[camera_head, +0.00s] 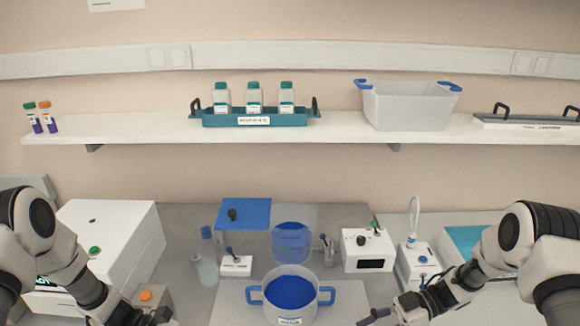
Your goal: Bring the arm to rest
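My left arm comes in from the left, and its gripper (152,319) is at the bottom edge, mostly cut off by the frame. I cannot tell whether it is open or shut. My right arm comes in from the right, and its gripper (398,309) is low in the picture, right of the blue-handled pot (291,312). A small purple-grey piece (374,316) shows at its tip; I cannot tell whether it is a held tube or part of the gripper. Two capped tubes (44,121), one green-capped and one orange-capped, stand on the shelf at left.
The wall shelf (160,127) carries a teal tray (216,121) with three bottles, a grey bin (408,108) and a flat handled tray (528,123). On the bench are a white machine (125,235), a blue mat (250,212), a blue container (291,243) and small devices (367,251).

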